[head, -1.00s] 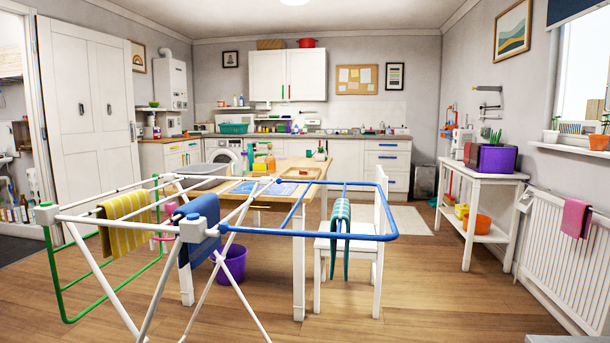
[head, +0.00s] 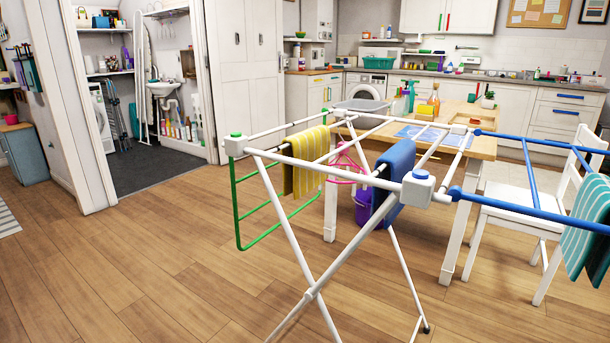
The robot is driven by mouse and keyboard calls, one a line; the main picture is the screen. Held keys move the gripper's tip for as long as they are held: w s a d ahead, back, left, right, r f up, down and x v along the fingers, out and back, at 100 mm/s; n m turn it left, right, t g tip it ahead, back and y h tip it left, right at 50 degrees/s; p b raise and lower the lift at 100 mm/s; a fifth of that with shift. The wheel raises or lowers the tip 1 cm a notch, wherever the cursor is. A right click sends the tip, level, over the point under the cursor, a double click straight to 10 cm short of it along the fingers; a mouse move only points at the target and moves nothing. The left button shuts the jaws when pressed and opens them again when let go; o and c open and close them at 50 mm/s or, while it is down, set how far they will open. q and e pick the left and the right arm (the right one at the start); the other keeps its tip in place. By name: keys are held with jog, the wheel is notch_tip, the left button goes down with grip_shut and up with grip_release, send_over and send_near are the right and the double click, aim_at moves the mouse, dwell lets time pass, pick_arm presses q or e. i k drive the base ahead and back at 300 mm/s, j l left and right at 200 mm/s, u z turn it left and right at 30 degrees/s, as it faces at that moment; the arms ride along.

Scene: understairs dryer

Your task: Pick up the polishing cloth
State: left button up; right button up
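Three cloths hang on a drying rack (head: 310,295) in the head view, and I cannot tell which one is the polishing cloth. A yellow striped cloth (head: 304,162) hangs over the rack's left part. A plain blue cloth (head: 393,183) hangs near the middle, beside a white corner joint. A teal striped cloth (head: 586,228) hangs at the right edge, partly cut off. A pink hanger (head: 348,168) shows between the yellow and blue cloths. Neither of my grippers is in view.
The rack's splayed legs stand on the wooden floor (head: 170,265), which is clear to the left. Behind the rack are a wooden table (head: 480,148), a white chair (head: 510,215) and a purple bucket (head: 363,205). An open understairs room (head: 130,140) lies at the left.

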aim_at(473, 120)
jog(key=i+j+u, duration=0.25)
jog(key=u, duration=0.25)
jog(key=i+j+u, duration=0.2)
jog(key=u, duration=0.3)
jog(key=i+u, duration=0.45)
jog(key=i+j+u, duration=0.1)
jog(key=i, duration=1.05)
jog(key=i+l+z, duration=0.15)
jog(key=i+z, duration=1)
jog(key=i+j+z, duration=0.25)
jog(key=z, duration=0.15)
jog(key=i+l+z, duration=0.15)
jog(key=i+z, duration=0.85)
jog(key=i+l+u, duration=0.1)
jog(key=i+u, duration=0.2)
jog(key=i, duration=1.55)
jog(key=i+l+z, duration=0.2)
jog(key=i, duration=0.65)
jog(key=i+j+z, duration=0.2)
jog(key=i, duration=0.65)
jog(key=i+z, duration=0.15)
jog(key=i, duration=3.3)
jog(key=i+z, duration=0.25)
jog(key=i, duration=0.3)
jog(key=i+j+z, duration=0.2)
jog(key=i, duration=0.3)
jog(key=i+z, duration=0.25)
jog(key=i, duration=0.3)
